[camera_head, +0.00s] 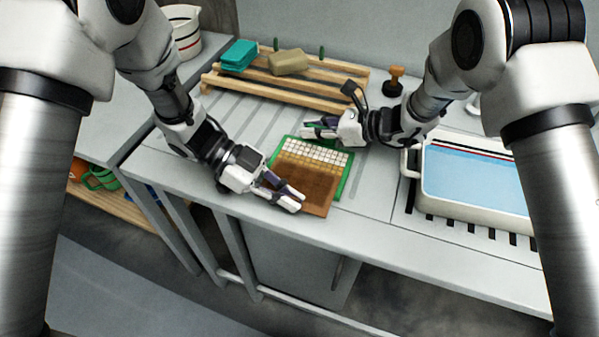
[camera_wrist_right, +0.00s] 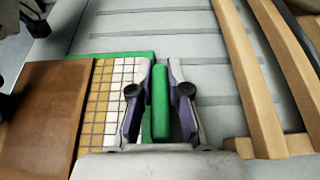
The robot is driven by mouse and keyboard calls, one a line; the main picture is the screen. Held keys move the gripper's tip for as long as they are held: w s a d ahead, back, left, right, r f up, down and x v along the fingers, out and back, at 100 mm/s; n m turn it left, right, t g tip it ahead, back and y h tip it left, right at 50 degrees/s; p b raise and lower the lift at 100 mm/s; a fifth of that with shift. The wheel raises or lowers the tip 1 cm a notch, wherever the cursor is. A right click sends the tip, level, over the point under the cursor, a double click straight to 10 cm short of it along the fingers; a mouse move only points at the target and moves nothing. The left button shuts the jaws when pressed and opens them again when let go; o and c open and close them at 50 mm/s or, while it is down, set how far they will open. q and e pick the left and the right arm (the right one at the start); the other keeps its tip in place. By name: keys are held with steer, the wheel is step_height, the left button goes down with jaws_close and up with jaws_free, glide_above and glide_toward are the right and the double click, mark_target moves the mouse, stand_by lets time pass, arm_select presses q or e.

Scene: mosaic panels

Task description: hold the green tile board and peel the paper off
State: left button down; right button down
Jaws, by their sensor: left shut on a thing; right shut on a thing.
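The green tile board (camera_head: 345,180) lies flat on the worktop, with white and tan tiles showing on its far part. The brown paper (camera_head: 312,185) covers the near part and reaches past the board's near edge. My right gripper (camera_head: 308,129) is at the board's far edge; in the right wrist view its fingers are shut on a raised green bar (camera_wrist_right: 160,103) of the board. My left gripper (camera_head: 298,199) is shut on the paper at its near left side. The paper also shows in the right wrist view (camera_wrist_right: 42,112), beside the tan tiles.
A wooden rack (camera_head: 330,88) with teal blocks (camera_head: 239,54) and a tan block (camera_head: 289,62) stands behind. A water-filled tray (camera_head: 425,190) is at right, a stamp (camera_head: 393,80) behind it. The worktop's front edge is close.

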arm_select(q)
steer(key=s+a, duration=0.3)
steer(key=s, duration=0.7)
step_height(320, 180, up, 8)
steer(key=shift+s+a, duration=0.25)
steer(key=shift+s, duration=0.15)
arm_select(e)
steer(key=c, duration=1.1)
jaws_free()
steer(key=shift+o, duration=0.2)
steer(key=v, duration=1.1)
steer(key=shift+s+d+r, duration=0.15)
steer(key=shift+d+r, duration=0.05)
steer(key=shift+d, duration=0.25)
